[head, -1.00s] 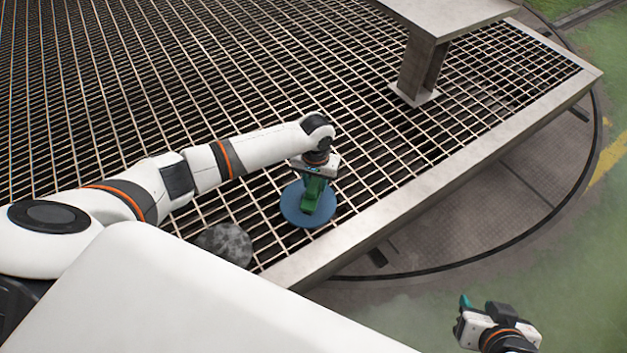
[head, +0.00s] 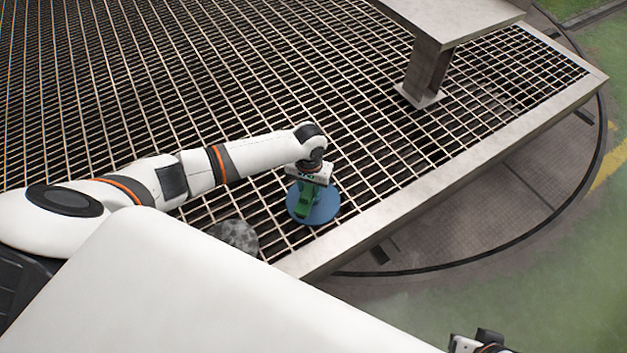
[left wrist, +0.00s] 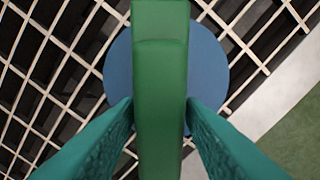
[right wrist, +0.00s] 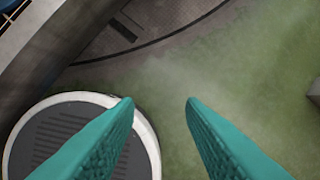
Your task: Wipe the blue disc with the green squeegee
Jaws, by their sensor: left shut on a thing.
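The blue disc (head: 326,207) lies flat on the metal grating. The green squeegee (head: 306,201) is over the disc, nearer its left side in the head view. My left gripper (head: 310,181) is shut on the squeegee. In the left wrist view, the squeegee (left wrist: 160,90) runs between the two teal fingers and hides the middle of the disc (left wrist: 210,70). I cannot tell whether the squeegee touches the disc. My right gripper (right wrist: 160,103) is open and empty, with its fingers apart above the green floor. Only a bit of it shows at the bottom of the head view.
A mottled grey round thing (head: 235,236) lies on the grating left of the disc. The grating (head: 380,150) ends at a flat metal edge beam (head: 440,188) on the right. A metal post (head: 427,68) carries a flat plate (head: 450,15) at the back.

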